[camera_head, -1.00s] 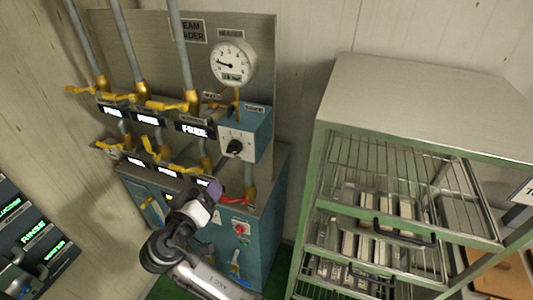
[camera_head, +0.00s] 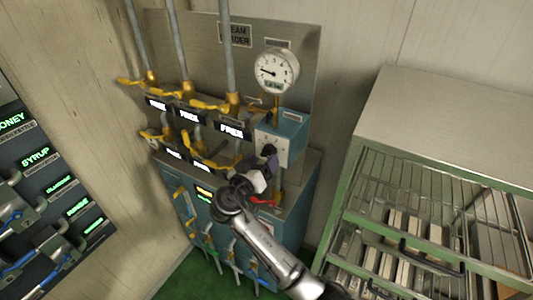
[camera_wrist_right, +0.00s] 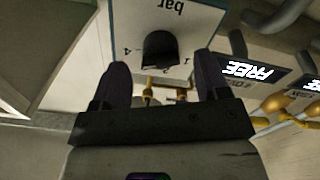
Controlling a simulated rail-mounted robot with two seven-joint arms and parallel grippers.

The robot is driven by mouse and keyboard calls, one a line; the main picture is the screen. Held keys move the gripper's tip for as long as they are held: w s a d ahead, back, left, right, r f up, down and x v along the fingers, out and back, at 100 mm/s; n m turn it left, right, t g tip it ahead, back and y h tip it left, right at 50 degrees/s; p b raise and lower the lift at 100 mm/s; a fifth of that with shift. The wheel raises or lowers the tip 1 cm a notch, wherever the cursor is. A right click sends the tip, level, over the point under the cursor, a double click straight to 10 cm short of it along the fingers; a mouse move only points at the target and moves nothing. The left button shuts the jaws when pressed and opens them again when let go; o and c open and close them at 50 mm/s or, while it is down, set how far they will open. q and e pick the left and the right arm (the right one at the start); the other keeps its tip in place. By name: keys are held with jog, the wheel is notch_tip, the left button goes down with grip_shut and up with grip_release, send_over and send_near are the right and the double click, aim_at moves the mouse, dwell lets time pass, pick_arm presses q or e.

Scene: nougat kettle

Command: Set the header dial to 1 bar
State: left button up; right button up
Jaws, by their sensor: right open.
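The header dial is a black knob (camera_wrist_right: 160,48) on the front of a blue-and-white box (camera_head: 281,134) below a round white gauge (camera_head: 276,71). Which number the knob points to I cannot tell. My right gripper (camera_head: 269,162) is in front of the box's lower part and partly hides the dial in the head view. In the right wrist view its fingers (camera_wrist_right: 163,64) are apart, with the knob ahead between them and nothing gripped. My left gripper is not in view.
Yellow-handled valves (camera_head: 207,106) and pipes crowd the steam panel left of the box. A red lever (camera_head: 262,202) lies just below my right gripper. A green-framed rack (camera_head: 352,190) with trays stands to the right. A panel with green-lit labels (camera_head: 38,160) is at the left.

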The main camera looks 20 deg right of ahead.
aim_at(268, 153)
jog(key=shift+x, duration=1.4)
jog(key=c, duration=0.9)
